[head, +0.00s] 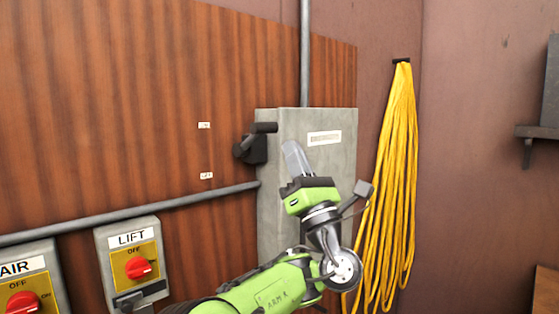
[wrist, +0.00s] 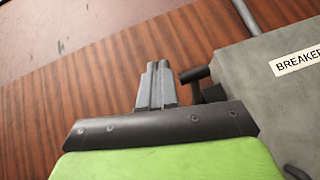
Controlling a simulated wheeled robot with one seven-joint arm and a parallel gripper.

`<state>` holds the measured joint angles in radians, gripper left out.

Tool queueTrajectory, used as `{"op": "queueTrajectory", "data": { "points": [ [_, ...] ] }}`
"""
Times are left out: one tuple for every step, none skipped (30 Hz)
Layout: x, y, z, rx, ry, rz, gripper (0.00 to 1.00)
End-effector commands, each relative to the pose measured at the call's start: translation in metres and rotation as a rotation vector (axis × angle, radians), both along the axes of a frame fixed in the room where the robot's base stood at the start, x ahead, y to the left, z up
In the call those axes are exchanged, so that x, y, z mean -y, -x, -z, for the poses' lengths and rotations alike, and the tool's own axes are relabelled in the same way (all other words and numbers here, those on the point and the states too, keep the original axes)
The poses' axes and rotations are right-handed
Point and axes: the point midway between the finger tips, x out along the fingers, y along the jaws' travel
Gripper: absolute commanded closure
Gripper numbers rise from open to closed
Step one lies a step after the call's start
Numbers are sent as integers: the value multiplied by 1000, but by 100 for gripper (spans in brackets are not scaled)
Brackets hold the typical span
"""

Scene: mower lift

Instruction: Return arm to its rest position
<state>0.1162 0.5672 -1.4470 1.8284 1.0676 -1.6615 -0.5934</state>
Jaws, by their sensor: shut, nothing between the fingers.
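My gripper (head: 293,157) is in front of the grey breaker box in the head view, its fingers pointing up and to the left. In the wrist view my gripper (wrist: 156,70) has its two grey fingers together, with nothing between them. The breaker box (head: 280,210) has a dark lever handle (head: 256,142) on its left side, to the left of my fingertips. In the wrist view the handle (wrist: 205,85) shows just right of the fingers, and the box (wrist: 260,90) stands at the right. I cannot tell the exact gap between fingers and handle.
A LIFT switch box (head: 133,262) with a red knob and an AIR switch box (head: 32,283) are at lower left. A conduit (head: 130,212) crosses the wood panel (head: 100,110).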

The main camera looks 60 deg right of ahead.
Motion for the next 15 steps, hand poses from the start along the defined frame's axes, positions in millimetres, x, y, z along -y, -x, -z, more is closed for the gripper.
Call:
{"op": "queueTrajectory", "data": {
  "points": [
    [-2, 3, 2, 0, -1, -2, 100],
    [-2, 5, 1, 0, -1, -2, 100],
    [-3, 7, 1, -1, -1, -1, 100],
    [-3, 7, 1, -1, -1, -1, 100],
    [-3, 7, 1, -2, -1, -1, 100],
    [-3, 7, 0, -2, -1, -1, 100],
    [-3, 7, 0, -2, -1, -1, 100],
    [-3, 7, 0, -2, -1, -1, 100],
    [-3, 7, 0, -2, -1, -1, 100],
    [-3, 7, 0, -2, -1, -1, 100],
    [-3, 7, 0, -2, 0, 0, 100],
    [-3, 7, 0, -2, 0, 0, 100],
    [-3, 7, 0, -2, 0, 0, 100],
    [-3, 7, 0, -2, 0, 0, 100],
    [-3, 7, 0, -2, 0, 0, 100]
  ]
}}
